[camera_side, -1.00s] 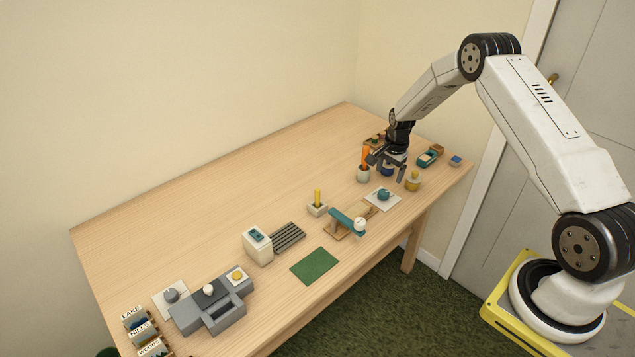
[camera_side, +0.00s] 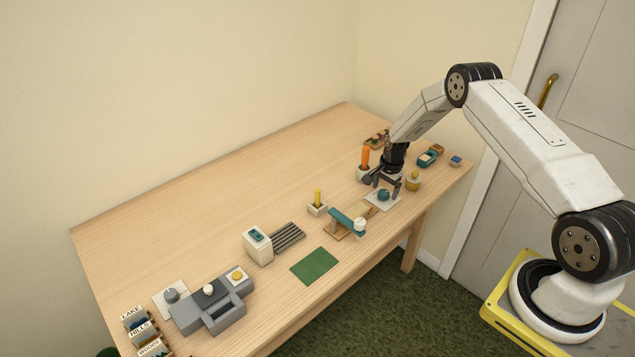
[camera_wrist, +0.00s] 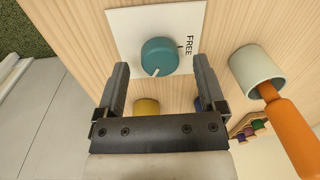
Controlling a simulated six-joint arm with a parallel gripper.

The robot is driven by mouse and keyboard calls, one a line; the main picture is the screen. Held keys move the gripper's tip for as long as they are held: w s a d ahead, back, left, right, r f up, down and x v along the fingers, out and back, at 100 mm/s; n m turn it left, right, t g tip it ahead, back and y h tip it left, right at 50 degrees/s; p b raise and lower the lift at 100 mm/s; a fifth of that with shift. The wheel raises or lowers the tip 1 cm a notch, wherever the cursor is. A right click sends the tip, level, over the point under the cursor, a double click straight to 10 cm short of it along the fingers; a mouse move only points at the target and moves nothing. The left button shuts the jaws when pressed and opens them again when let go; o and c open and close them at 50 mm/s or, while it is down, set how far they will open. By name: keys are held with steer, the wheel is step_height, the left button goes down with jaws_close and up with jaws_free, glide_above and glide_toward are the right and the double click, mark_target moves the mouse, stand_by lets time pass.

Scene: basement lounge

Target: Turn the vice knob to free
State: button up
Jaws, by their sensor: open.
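A round teal knob (camera_wrist: 160,57) sits on a white plate (camera_wrist: 122,28) printed with the word FREE (camera_wrist: 189,45). The white line on the knob points to the lower left in the wrist view, away from the word and the short dark tick beside it. In the side view, the knob (camera_side: 383,195) and its plate (camera_side: 378,206) lie near the table's front edge, toward the right end. My gripper (camera_wrist: 160,65) is open, with one finger to each side of the knob in the wrist view. Its fingers (camera_side: 383,185) hang just over the plate; contact cannot be told.
A pale cup (camera_wrist: 252,68) with an orange-handled tool (camera_wrist: 290,122) stands close to my gripper. A yellow-topped pot (camera_side: 413,181) is just right of the plate. A teal lever on a wooden base (camera_side: 346,222) lies to the left. The table's back left is clear.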

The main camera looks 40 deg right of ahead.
steer(key=shift+f, duration=0.45)
jaws_close()
